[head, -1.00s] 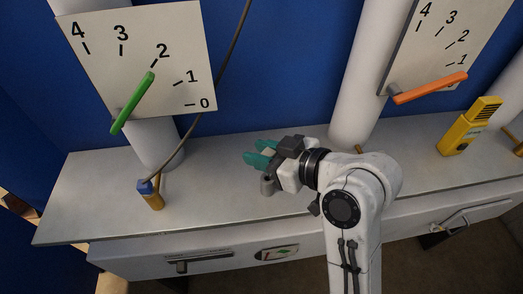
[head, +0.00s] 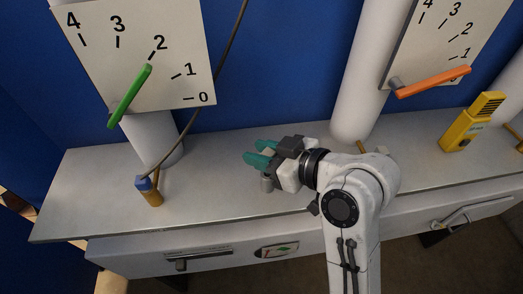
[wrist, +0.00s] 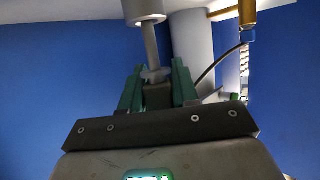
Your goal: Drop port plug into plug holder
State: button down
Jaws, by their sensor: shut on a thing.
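My gripper (head: 258,156) has teal fingers and is over the bench top. It is shut on a grey piece that I take for the port plug (head: 267,184). In the wrist view, my gripper (wrist: 157,85) pinches the end of a thin grey rod, and the rod runs into a wider grey cylinder, part of the port plug (wrist: 144,10). In the head view the cylinder shows below the fingers, roughly upright. I cannot tell whether it touches the bench. I cannot make out a separate plug holder for certain.
The grey bench (head: 95,200) has free room left of my gripper. A brass post with a blue top (head: 149,190) and cable stands there. White columns (head: 358,85) and scale boards with green (head: 130,97) and orange (head: 433,82) levers rise behind. A yellow device (head: 472,122) is at right.

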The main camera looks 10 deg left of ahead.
jog(key=shift+f+b, duration=1.2)
jog(key=shift+f, duration=0.6)
jog(key=c, duration=0.8)
grip_release()
jog(key=b+v, duration=0.1)
jog(key=v, duration=1)
jog(key=shift+w, duration=0.1)
